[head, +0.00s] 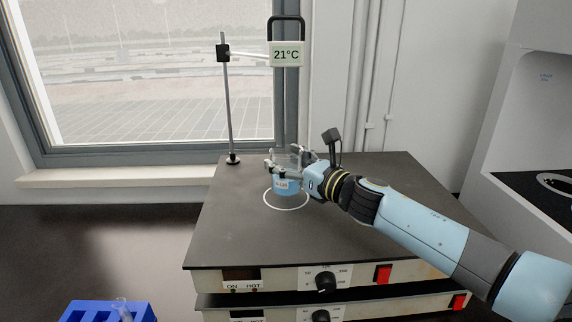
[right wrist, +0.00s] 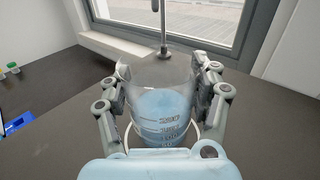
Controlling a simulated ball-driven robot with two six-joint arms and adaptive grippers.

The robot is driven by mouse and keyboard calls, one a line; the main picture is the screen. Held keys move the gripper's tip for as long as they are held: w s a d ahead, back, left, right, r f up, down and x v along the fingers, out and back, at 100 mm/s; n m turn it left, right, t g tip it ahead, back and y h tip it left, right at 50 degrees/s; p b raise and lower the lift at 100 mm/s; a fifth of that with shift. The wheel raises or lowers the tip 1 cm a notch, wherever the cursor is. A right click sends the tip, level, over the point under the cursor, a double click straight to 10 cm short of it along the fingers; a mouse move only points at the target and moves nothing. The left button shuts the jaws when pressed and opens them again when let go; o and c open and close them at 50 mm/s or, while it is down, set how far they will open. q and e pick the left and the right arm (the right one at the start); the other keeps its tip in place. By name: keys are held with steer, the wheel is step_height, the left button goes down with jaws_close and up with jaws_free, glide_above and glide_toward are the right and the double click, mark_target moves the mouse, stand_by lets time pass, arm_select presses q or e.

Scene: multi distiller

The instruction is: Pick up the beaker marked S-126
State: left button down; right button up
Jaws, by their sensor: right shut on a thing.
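A clear beaker (head: 287,186) with blue liquid and a small white label is on the black hot plate top (head: 330,245), at the white ring. The label is too small to read for certain. My right gripper (head: 285,168) comes in from the right and is shut around the beaker. In the right wrist view the beaker (right wrist: 160,108) stands upright between the two fingers (right wrist: 162,100), with graduation marks facing the camera. I cannot tell whether its base touches the plate. My left gripper is not in view.
A metal stand (head: 229,110) with a 21°C display (head: 286,54) rises behind the beaker. A second hot plate unit (head: 280,312) is under the first. A blue rack (head: 108,311) stands at the lower left. The dark bench at left is mostly clear.

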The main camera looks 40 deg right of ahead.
step_height(320, 180, up, 2)
steer(key=shift+r+p, duration=0.2)
steer(key=shift+p, duration=0.45)
steer(key=s+d+r+b, duration=0.4)
steer(key=s+r+b, duration=0.2)
steer(key=s, duration=0.4)
steer(key=shift+s+d+b, duration=0.25)
steer(key=shift+d+b, duration=0.1)
steer(key=shift+b, duration=0.2)
